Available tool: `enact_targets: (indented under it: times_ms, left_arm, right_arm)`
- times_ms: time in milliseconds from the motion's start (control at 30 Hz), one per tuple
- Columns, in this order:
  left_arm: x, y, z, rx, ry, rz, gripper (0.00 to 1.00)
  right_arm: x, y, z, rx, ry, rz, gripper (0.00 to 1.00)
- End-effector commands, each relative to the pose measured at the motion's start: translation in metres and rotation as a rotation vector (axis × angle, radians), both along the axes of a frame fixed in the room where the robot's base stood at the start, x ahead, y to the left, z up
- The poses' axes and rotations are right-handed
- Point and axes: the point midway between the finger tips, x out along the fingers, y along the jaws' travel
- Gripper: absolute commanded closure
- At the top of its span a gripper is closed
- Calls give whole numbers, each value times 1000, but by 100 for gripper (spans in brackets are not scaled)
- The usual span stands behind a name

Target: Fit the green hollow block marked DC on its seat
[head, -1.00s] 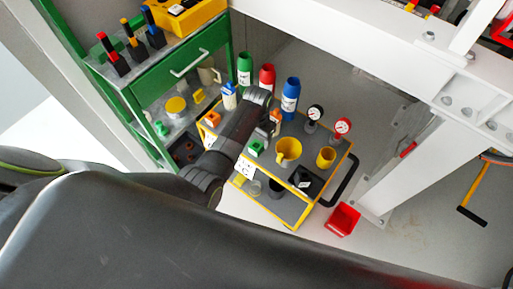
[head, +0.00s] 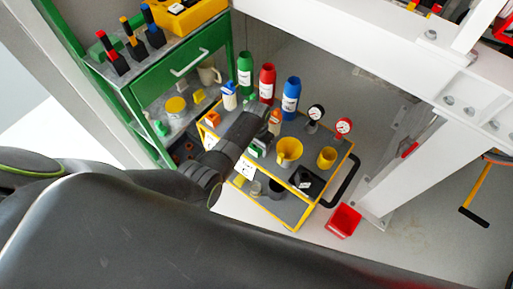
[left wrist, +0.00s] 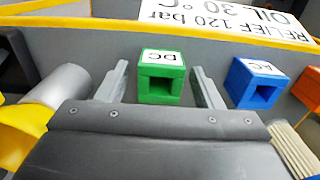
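The green hollow block marked DC (left wrist: 160,82) stands upright in the left wrist view, with its label upside down and its opening facing the camera. My left gripper (left wrist: 160,68) is open, with one finger on each side of the block and a visible gap to both. In the head view, my left arm reaches over the yellow-edged trolley (head: 330,180). The green block (head: 256,151) shows there only in part, beside the gripper. I cannot make out the seat. My right gripper is not in view.
A blue hollow block (left wrist: 256,82) stands close to the right finger, and an orange block (left wrist: 309,88) is beyond it. A white label (left wrist: 225,20) is behind.

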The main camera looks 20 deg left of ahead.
Motion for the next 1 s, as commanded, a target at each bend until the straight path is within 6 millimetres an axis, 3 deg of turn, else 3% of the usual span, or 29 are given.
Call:
enact_targets:
  times_ms: [67, 367, 667, 1000]
  left_arm:
    - [0, 0, 0, 0, 0, 0, 51]
    - [0, 0, 0, 0, 0, 0, 90]
    - [1, 0, 6, 0, -2, 0, 90]
    - [1, 0, 59, 1, -4, 1, 90]
  right_arm:
    - [0, 0, 0, 0, 0, 0, 47]
    - [0, 0, 0, 0, 0, 0, 47]
    - [0, 0, 2, 0, 0, 0, 47]
    - [0, 0, 14, 0, 0, 0, 47]
